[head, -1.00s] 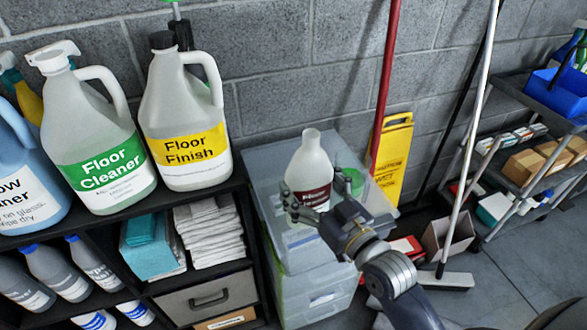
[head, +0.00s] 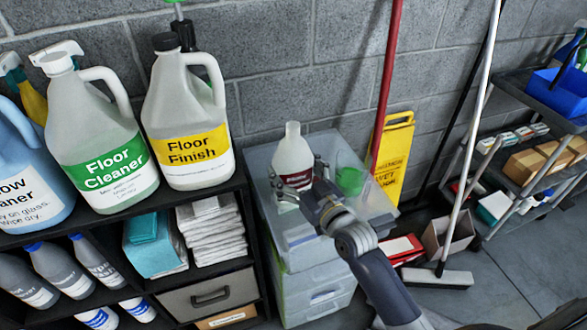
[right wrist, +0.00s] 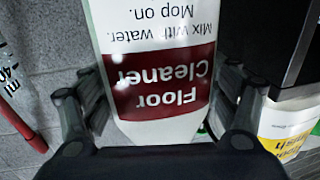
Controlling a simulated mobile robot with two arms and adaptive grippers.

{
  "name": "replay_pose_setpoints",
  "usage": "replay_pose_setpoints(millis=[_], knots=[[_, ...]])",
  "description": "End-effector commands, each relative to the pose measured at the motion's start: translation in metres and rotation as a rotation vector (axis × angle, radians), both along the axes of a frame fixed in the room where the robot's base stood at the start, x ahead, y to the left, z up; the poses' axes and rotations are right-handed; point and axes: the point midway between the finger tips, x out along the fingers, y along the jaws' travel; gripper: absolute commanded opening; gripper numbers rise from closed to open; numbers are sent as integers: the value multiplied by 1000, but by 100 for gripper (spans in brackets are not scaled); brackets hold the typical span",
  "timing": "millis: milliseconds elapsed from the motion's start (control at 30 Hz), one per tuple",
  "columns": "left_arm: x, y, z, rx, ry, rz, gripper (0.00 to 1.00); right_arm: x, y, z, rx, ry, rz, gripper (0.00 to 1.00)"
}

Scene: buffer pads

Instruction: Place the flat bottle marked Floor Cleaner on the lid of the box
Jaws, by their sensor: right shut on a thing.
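The flat bottle (head: 293,158) is white with a dark red label. In the right wrist view the bottle (right wrist: 160,85) shows the words Floor Cleaner upside down. My right gripper (head: 299,187) is shut on it, with a finger on each side in the wrist view. In the head view the bottle is upright over the translucent lid (head: 265,165) of the plastic box (head: 315,285). I cannot tell whether its base touches the lid. My left gripper is not in view.
A green object (head: 350,181) is on the box's right part. A black shelf (head: 150,205) with a large Floor Cleaner jug (head: 95,140) and a Floor Finish jug (head: 187,125) stands left. A red pole (head: 385,80) and yellow sign (head: 393,155) are behind right.

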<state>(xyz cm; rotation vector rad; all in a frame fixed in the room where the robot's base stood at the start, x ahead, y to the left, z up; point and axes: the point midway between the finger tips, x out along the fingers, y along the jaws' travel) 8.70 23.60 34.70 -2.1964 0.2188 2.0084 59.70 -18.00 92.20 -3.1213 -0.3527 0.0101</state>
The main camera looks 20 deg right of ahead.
Motion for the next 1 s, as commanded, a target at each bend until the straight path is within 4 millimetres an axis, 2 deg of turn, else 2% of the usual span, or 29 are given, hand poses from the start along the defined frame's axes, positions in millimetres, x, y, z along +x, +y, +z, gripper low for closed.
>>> replay_pose_setpoints(millis=[267, 300, 367, 867, 1000], knots=[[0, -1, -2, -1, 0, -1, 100, 0, 0, -1, 0, -5, 0, 28], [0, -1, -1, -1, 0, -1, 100, 0, 0, -2, -1, 0, 0, 88], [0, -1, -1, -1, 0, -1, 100, 0, 0, -2, -1, 0, 0, 100], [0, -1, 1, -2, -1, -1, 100, -1, 0, 3, 0, -1, 0, 100], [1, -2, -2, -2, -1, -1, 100, -15, -4, -1, -2, 1, 0, 100]])
